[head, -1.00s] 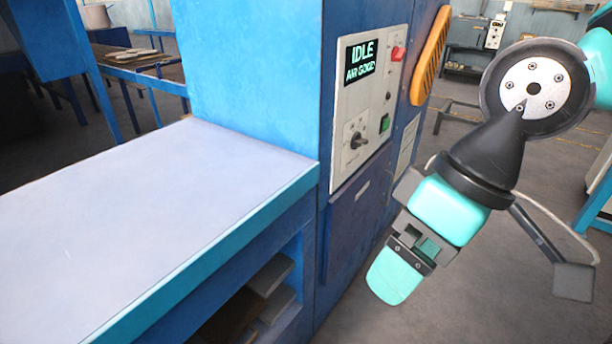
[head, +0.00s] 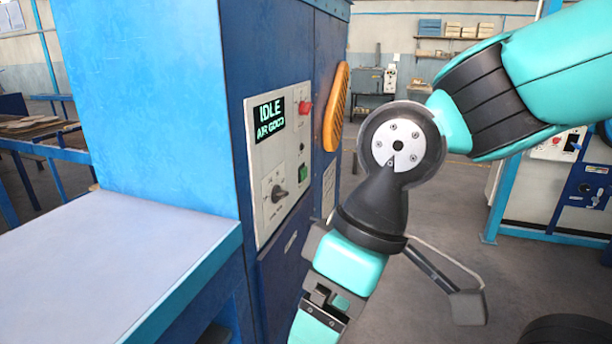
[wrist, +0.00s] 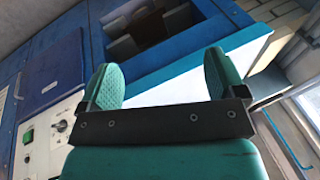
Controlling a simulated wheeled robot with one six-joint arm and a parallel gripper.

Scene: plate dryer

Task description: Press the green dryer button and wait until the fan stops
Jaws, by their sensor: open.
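The green dryer button (head: 304,172) is on the grey control panel (head: 264,160) on the side of the blue dryer cabinet (head: 160,100). The display (head: 270,117) above it reads "IDLE" and "AIR GOOD". In the wrist view the green button (wrist: 28,136) shows at the lower left, off to the side of my gripper. My gripper (wrist: 162,78) is open and empty, with both teal fingers apart. In the head view it hangs low, in front of and below the panel, cut off by the bottom edge. It is apart from the button.
A red button (head: 305,107) and a black knob (head: 278,193) share the panel. An orange oval part (head: 337,105) sticks out from the cabinet beyond it. A pale worktop (head: 110,260) joins the cabinet at left. Open floor (head: 440,220) lies to the right.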

